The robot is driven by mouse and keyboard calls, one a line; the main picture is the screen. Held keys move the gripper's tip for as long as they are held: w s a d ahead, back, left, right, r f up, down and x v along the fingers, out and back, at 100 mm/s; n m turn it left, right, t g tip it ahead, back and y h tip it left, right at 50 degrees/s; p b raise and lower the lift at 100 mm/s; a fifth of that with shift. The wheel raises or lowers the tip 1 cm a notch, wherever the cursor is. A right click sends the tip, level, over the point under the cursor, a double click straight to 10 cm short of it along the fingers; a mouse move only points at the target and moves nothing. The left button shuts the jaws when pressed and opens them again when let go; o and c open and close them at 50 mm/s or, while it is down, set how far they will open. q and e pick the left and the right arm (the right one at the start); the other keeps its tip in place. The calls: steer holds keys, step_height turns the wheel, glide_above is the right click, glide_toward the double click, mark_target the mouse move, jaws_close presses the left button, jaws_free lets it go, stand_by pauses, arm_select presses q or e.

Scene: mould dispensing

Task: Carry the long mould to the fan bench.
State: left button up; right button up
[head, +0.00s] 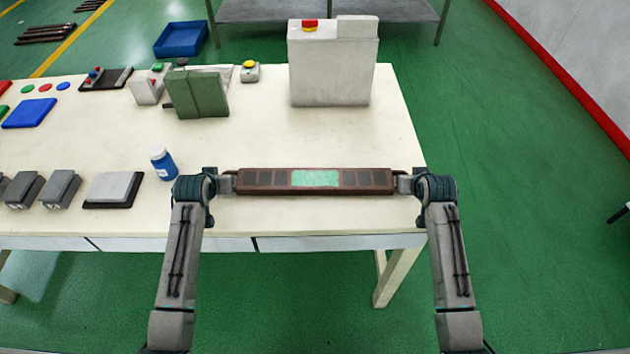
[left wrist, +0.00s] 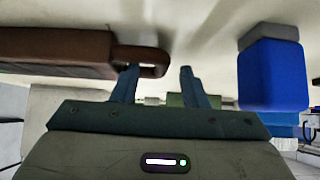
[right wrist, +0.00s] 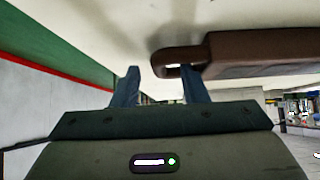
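The long mould (head: 270,181) is a brown bar with dark cells and a pale green middle panel. It lies crosswise near the front right of the cream table, between my two grippers. Its end loops show in the left wrist view (left wrist: 150,58) and the right wrist view (right wrist: 170,58). My left gripper (left wrist: 158,75) has its fingers apart, one overlapping the left loop. My right gripper (right wrist: 160,78) also has its fingers apart, one overlapping its loop. I cannot tell whether these fingertips are inside the loops. Neither gripper is closed on the mould. No fan is recognisable.
A blue bottle (head: 162,163) stands left of my left gripper. A grey scale-like plate (head: 113,188) and grey blocks are farther left. A white box with a red button (head: 330,70) stands behind the mould.

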arm_select(q)
steer(key=shift+w+f, duration=0.45)
steer(key=shift+f, duration=0.05)
arm_select(e)
steer(key=shift+w+f, duration=0.45)
steer(key=shift+f, duration=0.05)
arm_select(q)
steer(key=shift+c, duration=0.4)
arm_select(e)
steer(key=shift+c, duration=0.4)
arm_select(q)
jaws_close()
arm_select(e)
jaws_close()
arm_select(q)
steer(key=shift+r, duration=0.15)
arm_select(e)
steer(key=shift+r, duration=0.1)
